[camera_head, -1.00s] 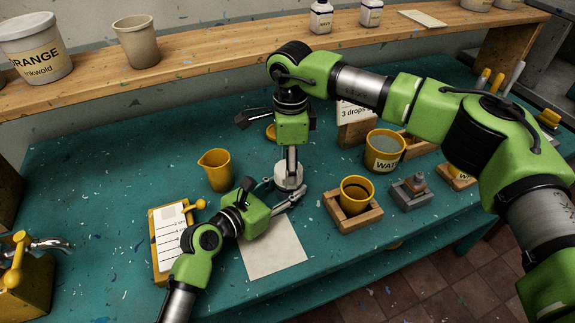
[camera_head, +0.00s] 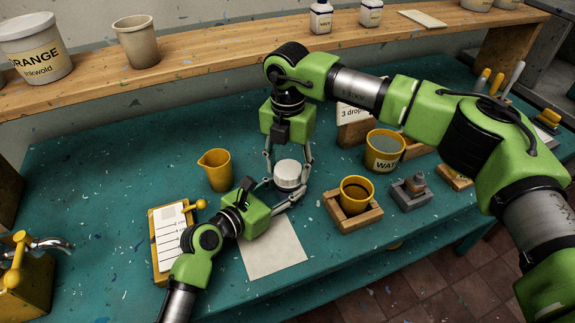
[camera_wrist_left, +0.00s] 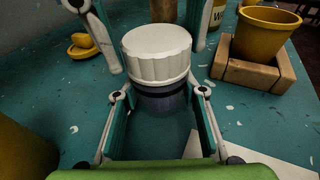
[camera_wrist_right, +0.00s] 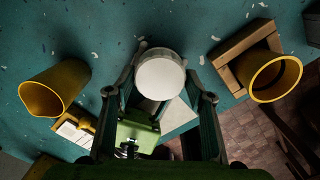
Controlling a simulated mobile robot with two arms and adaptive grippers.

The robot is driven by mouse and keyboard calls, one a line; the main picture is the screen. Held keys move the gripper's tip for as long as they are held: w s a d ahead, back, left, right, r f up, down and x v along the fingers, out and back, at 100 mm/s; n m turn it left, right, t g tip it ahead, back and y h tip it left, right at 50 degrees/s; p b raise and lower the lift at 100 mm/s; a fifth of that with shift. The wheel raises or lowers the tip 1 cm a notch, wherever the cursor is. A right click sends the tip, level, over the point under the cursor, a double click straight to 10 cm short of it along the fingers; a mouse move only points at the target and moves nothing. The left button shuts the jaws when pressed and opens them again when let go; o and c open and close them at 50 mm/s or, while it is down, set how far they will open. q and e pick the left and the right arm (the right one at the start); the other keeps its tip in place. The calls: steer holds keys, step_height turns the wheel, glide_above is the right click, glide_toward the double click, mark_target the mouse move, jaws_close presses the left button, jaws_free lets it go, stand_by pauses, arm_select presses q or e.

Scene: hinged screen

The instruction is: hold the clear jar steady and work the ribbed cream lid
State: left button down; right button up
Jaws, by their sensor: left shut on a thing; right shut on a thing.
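The ribbed cream lid (camera_head: 288,172) sits level on top of the jar, and its ribbed side shows in the left wrist view (camera_wrist_left: 156,58). The clear jar (camera_wrist_left: 160,103) stands upright below it and looks dark; most of it is hidden in the head view. My left gripper (camera_wrist_left: 160,92) comes in low from the side and is shut on the jar, one finger on each side. My right gripper (camera_head: 287,179) points down from above and is shut on the lid, its fingers on opposite sides. The right wrist view shows the lid's round top (camera_wrist_right: 160,77).
A yellow pouring cup (camera_head: 218,170) stands to the left, above a clipboard-like chart (camera_head: 168,240). A yellow cup in a wooden holder (camera_head: 355,215) is to the right, with a water pot (camera_head: 384,150) behind. A pale sheet (camera_head: 272,257) lies in front.

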mark_target(287, 170)
steer(key=shift+a+m, duration=0.2)
steer(key=shift+m, duration=0.9)
steer(key=o, duration=1.3)
steer(key=shift+o, duration=0.4)
steer(key=shift+d, duration=0.1)
step_height(287, 170, up, 12)
